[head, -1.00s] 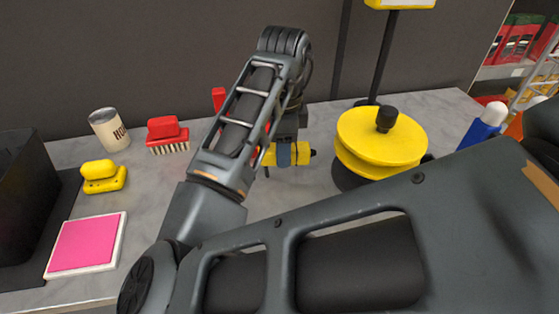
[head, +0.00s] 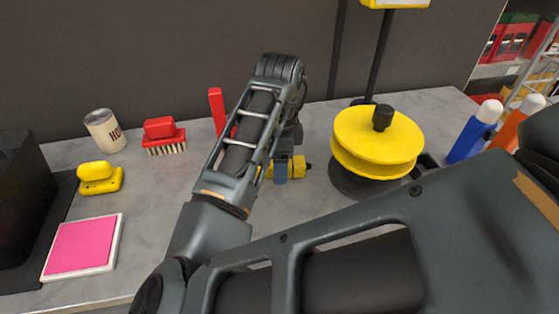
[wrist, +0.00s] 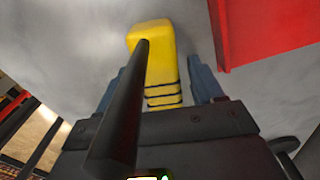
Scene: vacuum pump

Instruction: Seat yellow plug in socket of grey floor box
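The yellow plug (head: 299,167) is at my gripper (head: 283,168), above the grey bench top in the head view, lying roughly level with its dark tip pointing right. In the wrist view the plug (wrist: 163,65) with black bands lies between the two blue fingers of my gripper (wrist: 160,75). The fingers stand on both sides of it, and it moves along with them. A black rod-like part runs from the plug toward the camera and hides part of the left finger. I cannot pick out the grey floor box or its socket in either view.
A yellow reel (head: 375,137) on a dark base stands right of my gripper. Blue (head: 473,132) and orange bottles (head: 518,120) stand right.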

